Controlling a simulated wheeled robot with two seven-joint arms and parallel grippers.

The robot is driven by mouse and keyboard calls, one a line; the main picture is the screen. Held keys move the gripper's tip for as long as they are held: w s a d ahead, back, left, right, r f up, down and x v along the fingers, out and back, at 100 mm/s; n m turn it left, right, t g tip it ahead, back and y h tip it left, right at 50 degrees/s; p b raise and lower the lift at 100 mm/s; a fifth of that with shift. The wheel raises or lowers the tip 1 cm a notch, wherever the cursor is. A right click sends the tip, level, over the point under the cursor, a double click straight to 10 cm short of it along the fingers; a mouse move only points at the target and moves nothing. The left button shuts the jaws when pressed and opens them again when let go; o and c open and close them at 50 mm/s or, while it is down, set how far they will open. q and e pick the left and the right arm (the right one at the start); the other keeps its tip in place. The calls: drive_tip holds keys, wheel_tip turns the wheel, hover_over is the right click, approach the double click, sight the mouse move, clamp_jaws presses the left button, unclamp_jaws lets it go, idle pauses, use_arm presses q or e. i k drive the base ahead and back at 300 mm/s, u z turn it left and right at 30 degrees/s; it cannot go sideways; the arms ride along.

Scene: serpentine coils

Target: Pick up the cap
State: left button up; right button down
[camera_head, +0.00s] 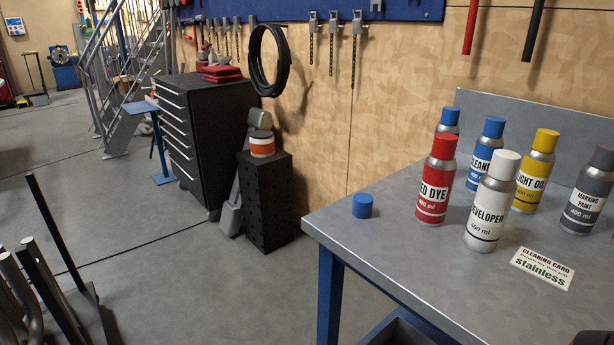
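A small blue cap (362,206) stands by itself on the grey metal workbench (400,268), near its left edge and to the left of the red-dye can. Nothing touches it. Neither of my grippers can be made out in the head view. A small dark shape shows at the bottom right edge, too cut off to identify.
Several capped spray cans stand right of the cap, including red dye (436,182), white developer (491,205), yellow light oil (536,172) and grey marking paint (587,198). A cleaning card (542,268) lies in front. The bench's front left is clear.

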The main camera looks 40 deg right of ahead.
sight(363, 203)
drive_tip(key=i, duration=2.45)
drive_tip(key=z, duration=3.25)
